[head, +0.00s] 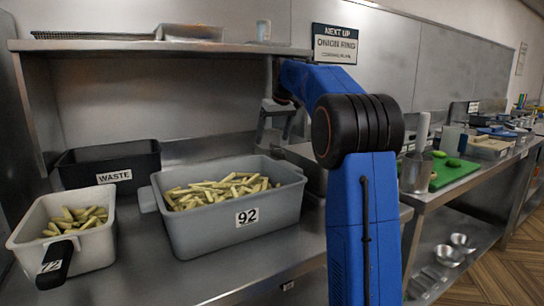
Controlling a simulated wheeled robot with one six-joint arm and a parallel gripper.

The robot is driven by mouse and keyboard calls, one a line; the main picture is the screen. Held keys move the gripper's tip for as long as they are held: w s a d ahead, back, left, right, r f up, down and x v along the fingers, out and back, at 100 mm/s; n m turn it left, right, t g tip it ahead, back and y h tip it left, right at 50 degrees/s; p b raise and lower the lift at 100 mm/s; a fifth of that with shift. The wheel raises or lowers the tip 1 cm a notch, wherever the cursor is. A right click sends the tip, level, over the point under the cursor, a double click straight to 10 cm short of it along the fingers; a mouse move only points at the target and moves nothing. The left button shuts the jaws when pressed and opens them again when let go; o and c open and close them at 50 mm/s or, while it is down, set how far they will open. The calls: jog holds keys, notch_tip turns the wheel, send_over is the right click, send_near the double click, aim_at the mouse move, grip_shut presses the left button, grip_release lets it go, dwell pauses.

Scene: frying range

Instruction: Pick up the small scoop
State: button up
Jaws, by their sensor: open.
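A black handle (55,262) slants over the front rim of a light grey tub (98,232) of cut potato sticks at the far left. It seems to belong to the small scoop. I cannot make out a scoop head, and part of a white label shows at the handle. My gripper (275,138) is open, empty and pointing down, above the back right of the large grey bin. It is well to the right of the handle and higher, touching nothing that I can see.
The large grey bin (235,220) marked 92 holds potato sticks. A black waste bin (108,177) stands behind the tub. A steel shelf (150,46) spans above. My blue arm hides part of the counter. At right are a green board (455,172) and a steel pot (415,173).

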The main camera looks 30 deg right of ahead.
jog(key=shift+w+d+f, duration=0.1)
jog(key=shift+w, duration=0.05)
jog(key=shift+x, duration=3.7)
jog(key=shift+w+d, duration=0.15)
jog(key=shift+c, duration=0.6)
jog(key=c, duration=1.7)
jog(key=shift+r, duration=1.9)
jog(key=a, duration=1.8)
